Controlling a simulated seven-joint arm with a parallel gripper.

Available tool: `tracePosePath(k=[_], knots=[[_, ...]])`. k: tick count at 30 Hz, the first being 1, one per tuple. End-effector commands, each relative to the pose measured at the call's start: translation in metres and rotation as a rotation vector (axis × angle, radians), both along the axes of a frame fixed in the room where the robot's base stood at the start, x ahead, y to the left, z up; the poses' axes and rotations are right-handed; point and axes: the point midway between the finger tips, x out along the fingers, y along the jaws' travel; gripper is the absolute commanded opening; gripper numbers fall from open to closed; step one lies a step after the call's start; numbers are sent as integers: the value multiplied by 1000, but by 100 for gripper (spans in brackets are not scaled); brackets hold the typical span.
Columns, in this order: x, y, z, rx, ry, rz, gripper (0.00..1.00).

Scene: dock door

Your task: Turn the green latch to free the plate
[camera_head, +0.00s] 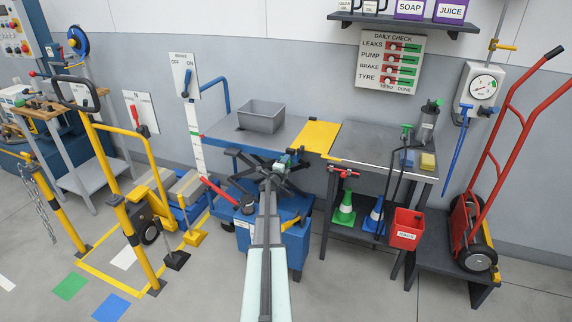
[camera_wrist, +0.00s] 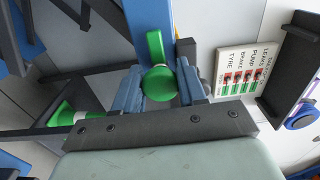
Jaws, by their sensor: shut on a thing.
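The green latch (camera_wrist: 159,83) shows in the wrist view as a round green knob with a short green arm above it, beside a blue bar. My gripper (camera_wrist: 161,80) has its two blue fingers closed on either side of the knob. In the head view my gripper (camera_head: 283,165) is at the front right edge of the grey lift table, and it mostly hides the latch. The yellow plate (camera_head: 318,137) lies flat across the gap between the lift table (camera_head: 220,128) and the dark bench (camera_head: 375,145). It is just right of and behind my gripper.
A grey bin (camera_head: 261,116) stands on the lift table. A red-handled valve (camera_head: 342,173) sits at the bench's left front. Green (camera_head: 344,209) and blue cones and a red bucket (camera_head: 406,228) are below the bench. A red hand truck (camera_head: 490,190) stands at the right.

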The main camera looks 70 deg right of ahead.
Motion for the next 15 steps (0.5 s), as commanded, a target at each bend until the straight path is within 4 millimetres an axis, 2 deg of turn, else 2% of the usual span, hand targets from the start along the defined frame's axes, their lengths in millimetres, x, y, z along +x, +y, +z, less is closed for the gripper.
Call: tracePosePath(k=[11,12,15], knots=[[4,-2,2,-2,8,6,10],[4,-2,2,-2,8,6,43],[3,-2,1,-2,7,5,53]])
